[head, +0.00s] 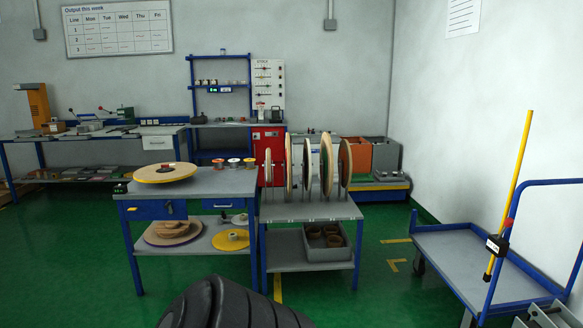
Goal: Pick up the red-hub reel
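A large tan reel (150,175) lies flat at the left of the grey bench top, with a small red and dark hub at its middle. Small spools (234,163) sit at the back right of the bench top. Neither of my grippers is in view.
The blue-legged bench (215,184) has more reels on its lower shelf, including a yellow one (230,240). The rack table (290,212) holds a grey bin (318,253) below. A blue trolley (455,262) stands at right. Green floor (372,290) is clear between.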

